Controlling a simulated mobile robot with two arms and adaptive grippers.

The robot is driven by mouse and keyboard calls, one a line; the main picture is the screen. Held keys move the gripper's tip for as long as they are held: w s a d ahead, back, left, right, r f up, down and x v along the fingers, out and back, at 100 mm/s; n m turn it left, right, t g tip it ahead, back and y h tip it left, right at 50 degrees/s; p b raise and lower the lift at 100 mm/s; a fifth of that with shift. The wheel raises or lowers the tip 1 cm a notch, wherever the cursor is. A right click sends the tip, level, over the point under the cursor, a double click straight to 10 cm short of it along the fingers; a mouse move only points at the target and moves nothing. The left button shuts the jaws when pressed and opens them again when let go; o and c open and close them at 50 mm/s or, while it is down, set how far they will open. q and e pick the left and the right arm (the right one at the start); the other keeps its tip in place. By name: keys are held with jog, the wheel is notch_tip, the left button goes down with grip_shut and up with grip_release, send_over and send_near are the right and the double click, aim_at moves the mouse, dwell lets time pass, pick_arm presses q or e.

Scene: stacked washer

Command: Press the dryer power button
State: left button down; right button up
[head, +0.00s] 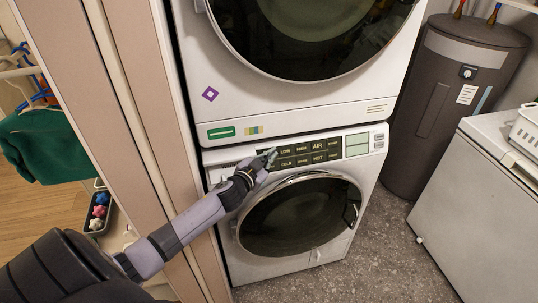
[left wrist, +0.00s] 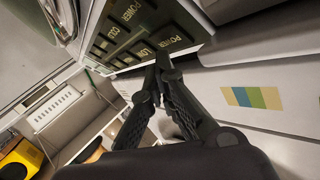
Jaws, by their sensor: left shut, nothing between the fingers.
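A dark control panel (head: 312,150) with labelled buttons runs along the top front of the lower machine, just below the upper machine. In the left wrist view the panel (left wrist: 115,32) shows two buttons marked POWER, one at the upper left and one POWER button (left wrist: 172,42) near my fingertips, beside LOW. My left gripper (head: 268,157) is shut and empty, at the left end of the panel. In the left wrist view its closed fingertips (left wrist: 163,56) are close to the nearer POWER button; I cannot tell if they touch. The gripper hides part of the panel. My right gripper is not in view.
The upper machine (head: 280,100) overhangs the panel closely. The lower round door (head: 300,217) is shut below. A beige panel edge (head: 130,100) stands close on the left. A dark water heater (head: 455,100) and white chest (head: 465,200) stand at the right, with clear floor (head: 400,250) between.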

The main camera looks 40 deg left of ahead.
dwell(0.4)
pick_arm(q)
jog(key=shift+w+a, duration=0.1)
jog(key=shift+w+a+f, duration=0.15)
jog(key=shift+w+a, duration=0.05)
jog(key=shift+a, duration=0.05)
dwell(0.5)
jog(key=shift+s+d+r, duration=0.2)
jog(key=shift+s+d, duration=0.15)
jog(key=shift+d, duration=0.05)
jog(key=shift+p, duration=0.3)
